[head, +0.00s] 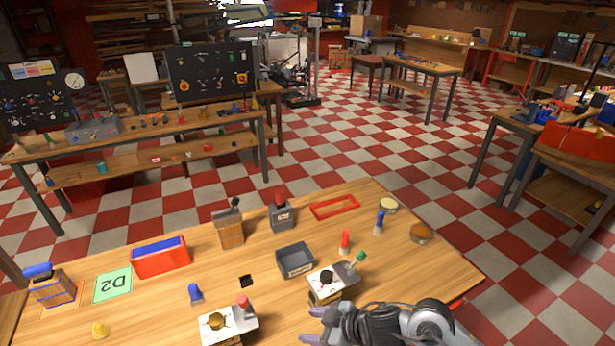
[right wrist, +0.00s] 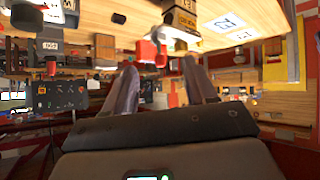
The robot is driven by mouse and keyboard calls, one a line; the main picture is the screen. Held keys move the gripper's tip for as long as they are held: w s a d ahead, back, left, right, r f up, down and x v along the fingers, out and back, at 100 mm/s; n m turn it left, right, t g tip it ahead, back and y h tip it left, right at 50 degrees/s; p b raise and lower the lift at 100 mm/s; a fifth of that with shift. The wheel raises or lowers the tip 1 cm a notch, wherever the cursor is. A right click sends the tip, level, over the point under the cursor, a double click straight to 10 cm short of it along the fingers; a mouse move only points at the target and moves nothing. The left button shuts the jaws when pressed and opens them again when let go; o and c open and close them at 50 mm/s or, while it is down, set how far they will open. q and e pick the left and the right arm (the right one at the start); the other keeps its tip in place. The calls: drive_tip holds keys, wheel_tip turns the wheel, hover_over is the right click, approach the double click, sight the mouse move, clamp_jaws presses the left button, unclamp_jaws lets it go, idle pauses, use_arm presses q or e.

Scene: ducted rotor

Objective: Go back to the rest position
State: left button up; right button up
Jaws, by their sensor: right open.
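My right gripper (head: 316,325) is at the bottom of the head view, over the front edge of the wooden table (head: 440,265). In the right wrist view its two grey fingers (right wrist: 162,72) stand apart, with nothing held between them. A red object (right wrist: 147,51) shows beyond the fingertips there, apart from them. The wrist view looks tilted, with the table top along its upper edge. My left gripper is in neither view.
Near the gripper stand a joystick box (head: 326,284) and a box with a gold knob (head: 228,325). A dark tray (head: 295,261), a red bin (head: 160,262) and a green D2 card (head: 112,286) are farther left. Checkered floor (head: 350,150) lies open beyond the table.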

drive_tip(key=s+a+m+t+h, duration=0.1)
drive_tip(key=s+a+m+t, duration=0.2)
drive_tip(key=s+t, duration=0.15)
drive_tip(key=s+d+f+m+g+h, duration=0.2)
drive_tip(key=s+d+f+m+h, duration=0.1)
drive_tip(key=s+d, duration=0.5)
drive_tip(key=s+d+f+m+g+h, duration=0.2)
drive_tip(key=s+d+m, duration=0.1)
drive_tip(key=s+d, duration=0.45)
drive_tip(key=s+d+f+m+g+h, duration=0.2)
drive_tip(key=s+d+f+m+h, duration=0.15)
drive_tip(key=s+d, duration=0.5)
wheel_tip(320, 180, up, 7)
drive_tip(key=a+p, duration=0.1)
drive_tip(key=p, duration=0.5)
drive_tip(key=shift+w+p, duration=0.4)
